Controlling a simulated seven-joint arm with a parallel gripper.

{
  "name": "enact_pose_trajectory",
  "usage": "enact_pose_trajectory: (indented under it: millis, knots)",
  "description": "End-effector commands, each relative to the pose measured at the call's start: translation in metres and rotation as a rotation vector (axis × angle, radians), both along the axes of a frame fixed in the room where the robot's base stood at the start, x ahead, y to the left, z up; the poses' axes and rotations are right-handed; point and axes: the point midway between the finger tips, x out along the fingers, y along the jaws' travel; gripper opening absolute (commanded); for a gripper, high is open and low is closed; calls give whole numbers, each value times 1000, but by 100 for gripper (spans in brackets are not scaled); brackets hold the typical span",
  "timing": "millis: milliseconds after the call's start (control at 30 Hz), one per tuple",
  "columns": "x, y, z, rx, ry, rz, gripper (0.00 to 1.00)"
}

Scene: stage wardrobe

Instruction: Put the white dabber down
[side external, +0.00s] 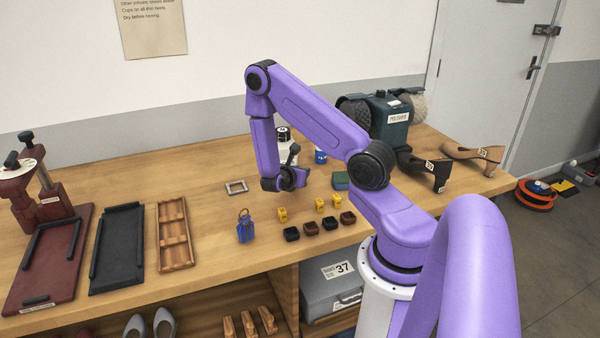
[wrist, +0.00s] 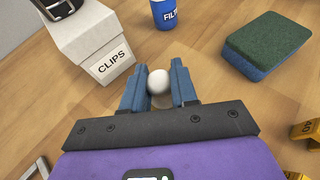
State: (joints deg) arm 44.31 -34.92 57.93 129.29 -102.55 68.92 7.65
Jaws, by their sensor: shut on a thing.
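The white dabber (wrist: 158,82) shows in the wrist view as a rounded white knob between the two blue-grey fingers. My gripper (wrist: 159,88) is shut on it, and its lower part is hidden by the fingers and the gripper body. In the side external view my gripper (side external: 292,188) points down near the middle of the wooden bench. The dabber cannot be made out there. I cannot tell whether the dabber touches the bench top.
A white CLIPS box (wrist: 95,50), a blue FILT-labelled cup (wrist: 168,12) and a green-topped blue sponge (wrist: 266,45) stand around the gripper. Yellow numbered blocks (side external: 320,205), dark small blocks (side external: 310,228) and a blue keyed item (side external: 245,228) stand nearer the front. Bare wood (side external: 215,165) lies left.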

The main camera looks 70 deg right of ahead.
Motion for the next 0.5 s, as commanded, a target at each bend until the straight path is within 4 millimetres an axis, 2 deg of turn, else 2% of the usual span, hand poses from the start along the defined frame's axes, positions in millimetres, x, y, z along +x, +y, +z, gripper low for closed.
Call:
enact_pose_trajectory:
  millis: [200,233,300,500]
  knots:
    - [0,0,-3,0,1,-1,0]
    - [0,0,-3,0,1,-1,31]
    - [0,0,-3,0,1,-1,53]
    - [0,0,-3,0,1,-1,53]
